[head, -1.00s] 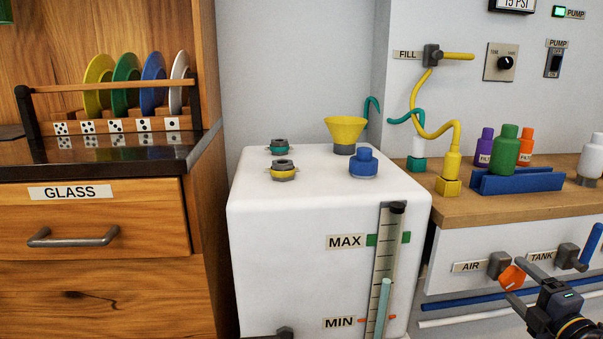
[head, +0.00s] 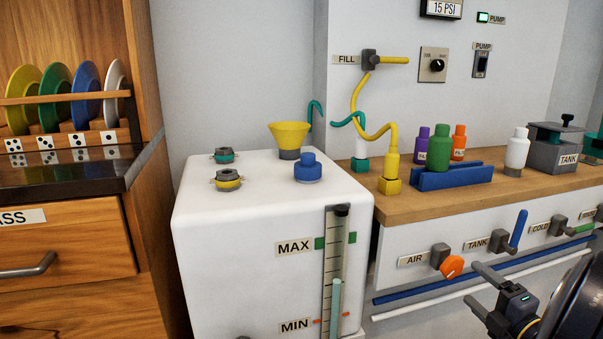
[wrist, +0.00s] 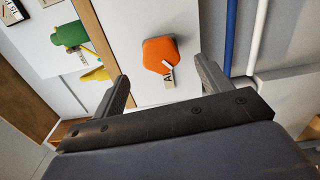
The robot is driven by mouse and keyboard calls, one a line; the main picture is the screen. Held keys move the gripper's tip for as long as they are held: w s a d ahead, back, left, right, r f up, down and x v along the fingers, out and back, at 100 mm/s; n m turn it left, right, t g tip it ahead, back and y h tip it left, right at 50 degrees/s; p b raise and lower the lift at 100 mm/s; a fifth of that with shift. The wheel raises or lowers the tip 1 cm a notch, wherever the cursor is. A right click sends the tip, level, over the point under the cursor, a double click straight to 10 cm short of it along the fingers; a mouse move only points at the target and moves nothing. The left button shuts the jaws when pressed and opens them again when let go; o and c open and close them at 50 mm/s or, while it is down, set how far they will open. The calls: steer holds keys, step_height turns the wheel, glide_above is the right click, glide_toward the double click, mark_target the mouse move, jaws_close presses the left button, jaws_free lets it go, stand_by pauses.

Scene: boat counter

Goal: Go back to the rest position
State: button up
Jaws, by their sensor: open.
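My gripper (head: 478,286) is at the lower right of the head view, in front of the white panel below the wooden counter. Its jaws are open with nothing between them. In the wrist view my gripper (wrist: 168,88) shows its two fingers spread apart. The orange AIR knob (wrist: 160,55) lies beyond the gap between them, apart from the fingers. In the head view the orange knob (head: 452,267) sits just left of and above the fingertips.
The white tank (head: 260,220) with MAX and MIN marks stands left of my gripper. A blue pipe (head: 420,287) and a white pipe (head: 425,306) run along the panel. The counter (head: 420,205) holds a blue rack (head: 455,178) with bottles. Plates stand in a rack (head: 70,97) at far left.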

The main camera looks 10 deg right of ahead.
mark_target(455, 270)
steer(key=w, duration=0.2)
steer(key=w+b, duration=0.1)
steer(key=w, duration=0.3)
steer(key=shift+a+f+b, duration=0.15)
steer(key=shift+a+b, duration=0.2)
steer(key=shift+b, duration=0.05)
steer(key=shift+w+m, duration=0.15)
steer(key=shift+m, duration=0.15)
steer(key=m+p, duration=0.1)
steer(key=m, duration=0.2)
steer(key=shift+d+r, duration=0.1)
steer(key=shift+r, duration=0.1)
steer(key=m+p, duration=0.3)
steer(key=m, duration=0.1)
steer(key=shift+r, duration=0.1)
steer(key=m+p, duration=0.3)
steer(key=shift+m+p, duration=0.3)
steer(key=shift+p, duration=0.1)
steer(key=m+p, duration=0.4)
steer(key=shift+f+m+p, duration=0.25)
steer(key=shift+m+p, duration=1.15)
steer(key=shift+m, duration=0.4)
steer(key=shift+a, duration=0.2)
